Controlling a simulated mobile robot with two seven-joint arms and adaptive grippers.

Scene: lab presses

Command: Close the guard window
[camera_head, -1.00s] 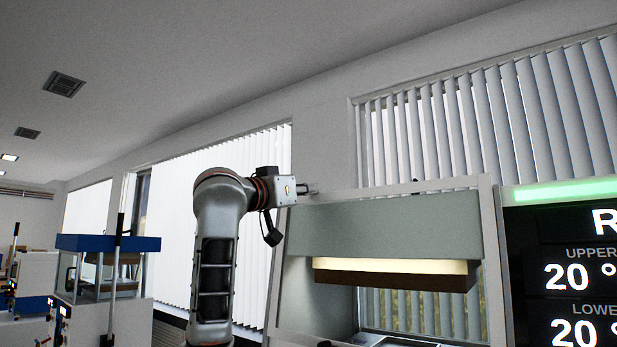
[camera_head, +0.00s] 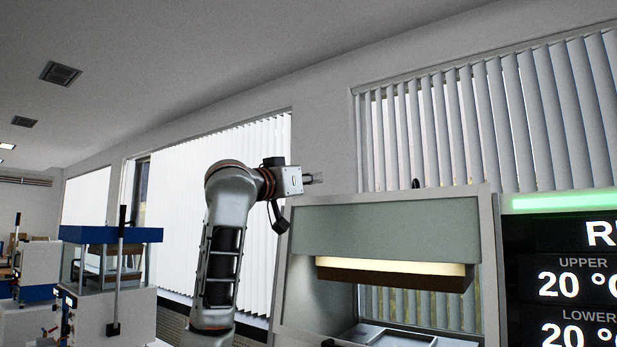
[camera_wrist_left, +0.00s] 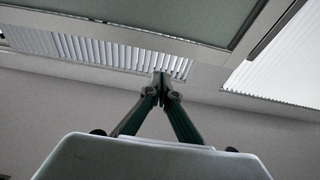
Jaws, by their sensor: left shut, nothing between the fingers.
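The press (camera_head: 290,270) stands right of centre in the head view, with a grey-green panel (camera_head: 385,230) across its upper front. The front below this panel is open, showing a lit platen and the blinds behind. I cannot tell the guard window's edges for sure; a small dark knob (camera_head: 415,184) shows above the top frame. My left gripper (camera_head: 317,178) is just above the press's upper left corner, apart from the panel. In the left wrist view its fingertips (camera_wrist_left: 160,82) meet, empty, below a framed grey-green pane (camera_wrist_left: 180,14). My right gripper is out of view.
A display (camera_head: 560,270) with a green light bar adjoins the press on the right. Another press with a blue top (camera_head: 110,234) stands at the far left. Window blinds (camera_head: 450,135) hang behind.

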